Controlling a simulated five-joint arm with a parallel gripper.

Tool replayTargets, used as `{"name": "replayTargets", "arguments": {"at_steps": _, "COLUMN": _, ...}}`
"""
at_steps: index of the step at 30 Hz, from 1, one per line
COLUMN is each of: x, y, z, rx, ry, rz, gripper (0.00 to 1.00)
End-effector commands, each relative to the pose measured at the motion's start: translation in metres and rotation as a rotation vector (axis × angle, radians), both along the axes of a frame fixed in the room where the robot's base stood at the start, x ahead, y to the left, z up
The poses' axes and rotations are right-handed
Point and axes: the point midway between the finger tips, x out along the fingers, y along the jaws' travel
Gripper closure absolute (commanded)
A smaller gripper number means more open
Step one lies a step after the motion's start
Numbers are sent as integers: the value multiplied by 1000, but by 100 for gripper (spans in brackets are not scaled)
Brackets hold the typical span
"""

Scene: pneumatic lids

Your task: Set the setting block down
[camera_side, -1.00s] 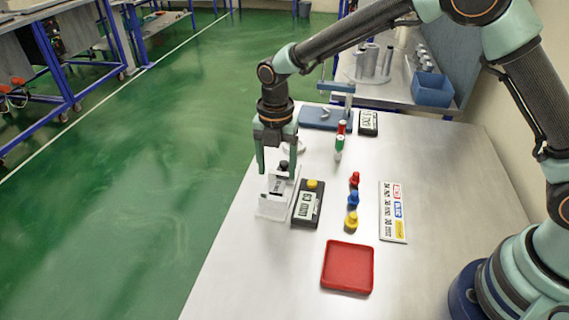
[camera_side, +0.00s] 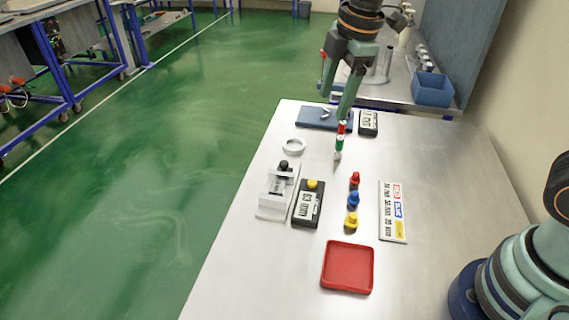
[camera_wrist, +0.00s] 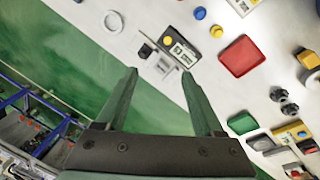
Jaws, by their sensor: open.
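No part is plainly marked as the setting block; the pale grey block piece with a black knob (camera_side: 278,188) at the table's left edge may be it. It rests beside a dark gauge with a yellow button and a lit display (camera_side: 307,205). Both also show in the wrist view, the pale piece (camera_wrist: 150,62) and the gauge (camera_wrist: 180,49). My gripper (camera_side: 342,98) is raised towards the back of the table, away from both. In the wrist view its two fingers (camera_wrist: 160,76) are spread apart with nothing between them.
A white ring (camera_side: 293,146), a blue plate (camera_side: 318,120) and a red-green-white cylinder (camera_side: 339,145) stand towards the back. Red, blue and yellow (camera_side: 351,220) knobs line up beside a label board (camera_side: 393,212). A red tray (camera_side: 348,268) lies in front.

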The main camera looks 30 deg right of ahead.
Motion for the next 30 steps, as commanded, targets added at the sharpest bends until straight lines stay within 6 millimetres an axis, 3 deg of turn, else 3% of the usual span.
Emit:
{"name": "replayTargets", "arguments": {"at_steps": 6, "x": -49, "y": -46, "z": 24, "rx": 143, "ry": -100, "rz": -545, "gripper": 31}}
{"name": "replayTargets", "arguments": {"at_steps": 15, "x": -102, "y": -84, "z": 19, "rx": 362, "ry": -195, "rz": -1147, "gripper": 31}}
{"name": "replayTargets", "arguments": {"at_steps": 21, "x": -114, "y": -91, "z": 14, "rx": 426, "ry": -213, "rz": -1293, "gripper": 31}}
{"name": "replayTargets", "arguments": {"at_steps": 30, "x": -114, "y": -91, "z": 14, "rx": 430, "ry": -212, "rz": -1302, "gripper": 31}}
